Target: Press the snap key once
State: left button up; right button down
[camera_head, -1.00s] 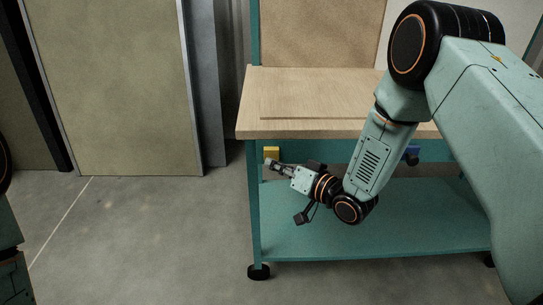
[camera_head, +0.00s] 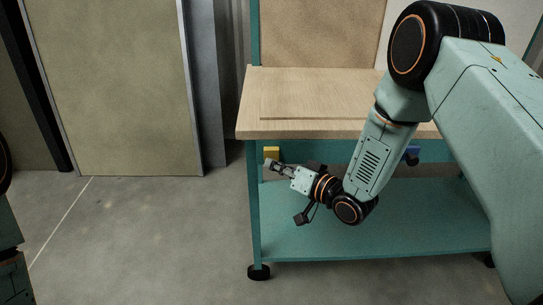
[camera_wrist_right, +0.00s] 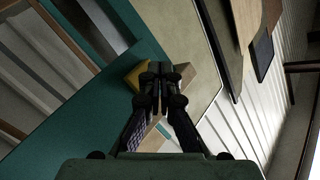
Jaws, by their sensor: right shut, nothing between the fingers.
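A small yellow block (camera_head: 271,152) sits on the teal front rail under the workbench top, near its left end. It also shows in the wrist view (camera_wrist_right: 131,77), partly behind my fingers. Nothing is marked clearly as the snap key, so I cannot tell if this block is it. My right gripper (camera_head: 270,164) is just below and in front of the yellow block in the head view. Its fingers (camera_wrist_right: 157,76) are shut together and empty. I cannot tell if the fingertips touch the block. My left gripper is out of view.
The workbench has a wooden top (camera_head: 320,98) and a teal lower shelf (camera_head: 350,240). A blue piece (camera_head: 412,157) shows on the rail to the right, partly behind my right arm. A tall panel door (camera_head: 112,80) stands at left. The floor (camera_head: 150,240) before it is clear.

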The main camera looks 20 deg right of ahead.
jog(key=shift+w, duration=0.15)
jog(key=shift+w+d, duration=0.15)
jog(key=shift+w, duration=0.1)
jog(key=shift+w+d, duration=0.15)
jog(key=shift+w, duration=0.4)
dwell(1.0)
jog(key=shift+s, duration=0.1)
jog(key=shift+s+a+p, duration=0.25)
jog(key=shift+s+p, duration=0.05)
jog(key=shift+s, duration=0.55)
jog(key=s, duration=0.2)
jog(key=s+a+p, duration=0.1)
jog(key=s, duration=0.1)
jog(key=shift+s+a+p, duration=0.2)
jog(key=shift+s+p, duration=0.1)
jog(key=shift+s, duration=0.1)
